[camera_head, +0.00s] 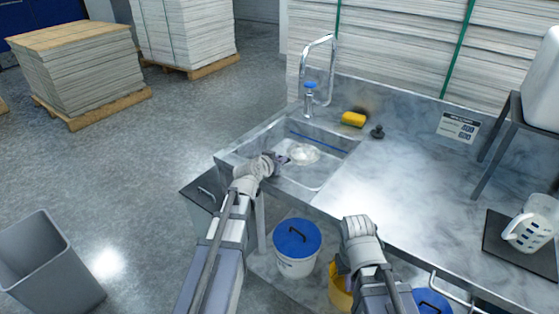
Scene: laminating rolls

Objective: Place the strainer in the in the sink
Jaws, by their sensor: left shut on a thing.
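The sink (322,172) is a grey basin set into the left end of the counter. A pale round thing (303,153), which looks like the strainer, shows inside the basin's outline, just right of my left gripper's tips. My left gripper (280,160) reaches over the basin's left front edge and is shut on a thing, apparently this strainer. The grip itself is small and partly hidden. Whether the strainer touches the basin floor I cannot tell. My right gripper (354,222) is in front of the counter's front edge, away from the sink; its fingers are not clear.
A tap (310,98) stands behind the sink. A yellow sponge (353,119) and a small dark object (377,131) lie to its right. The counter's middle (400,180) is clear. A white jug (530,223) stands far right. A lidded bucket (297,250) is below the counter.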

